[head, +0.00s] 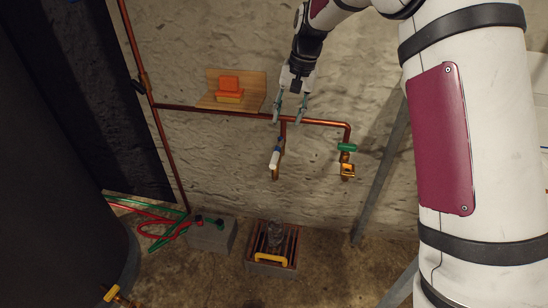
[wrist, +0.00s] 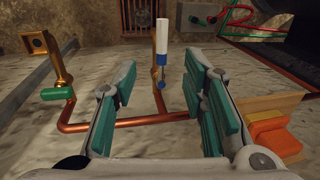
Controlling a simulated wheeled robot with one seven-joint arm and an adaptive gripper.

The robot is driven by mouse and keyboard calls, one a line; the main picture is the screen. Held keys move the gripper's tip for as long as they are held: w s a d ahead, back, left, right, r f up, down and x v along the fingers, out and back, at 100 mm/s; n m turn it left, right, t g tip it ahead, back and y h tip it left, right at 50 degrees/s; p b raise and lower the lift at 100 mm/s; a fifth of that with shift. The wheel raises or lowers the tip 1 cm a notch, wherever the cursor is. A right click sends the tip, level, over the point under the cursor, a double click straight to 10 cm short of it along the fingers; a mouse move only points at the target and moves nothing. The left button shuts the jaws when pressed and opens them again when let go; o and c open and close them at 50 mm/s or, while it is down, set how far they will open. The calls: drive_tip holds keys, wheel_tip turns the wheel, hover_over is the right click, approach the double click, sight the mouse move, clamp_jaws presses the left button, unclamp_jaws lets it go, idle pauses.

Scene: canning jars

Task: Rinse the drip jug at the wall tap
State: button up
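My gripper (head: 289,112) is open and empty, in front of the wall's copper pipe. In the wrist view its two fingers (wrist: 160,105) stand wide apart with green pads and nothing between them. One wall tap (head: 347,148) has a green lever and a brass outlet; it also shows at the left of the wrist view (wrist: 57,93). A second outlet (head: 276,158) has a white and blue piece, also in the wrist view (wrist: 161,45). A greyish, partly see-through vessel (head: 275,236), perhaps the drip jug, stands on the floor grate; I cannot tell its details.
The slatted grate (head: 292,247) has a yellow handle-like piece (head: 270,258) at its front. A grey block (head: 213,236) with red and green hoses stands left of it. A wooden shelf (head: 258,90) holds orange blocks (head: 229,84). A dark tank (head: 60,210) fills the left.

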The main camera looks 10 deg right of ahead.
sight(275, 157)
drive_tip(key=a+f+b, duration=0.1)
drive_tip(key=f, duration=0.4)
drive_tip(key=w+a+f+b, duration=0.1)
drive_tip(key=f+b, duration=0.1)
drive_tip(key=f, duration=0.4)
drive_tip(key=w+a+f+b, duration=0.1)
drive_tip(key=f, duration=0.4)
drive_tip(key=shift+w+f, duration=0.15)
clamp_jaws()
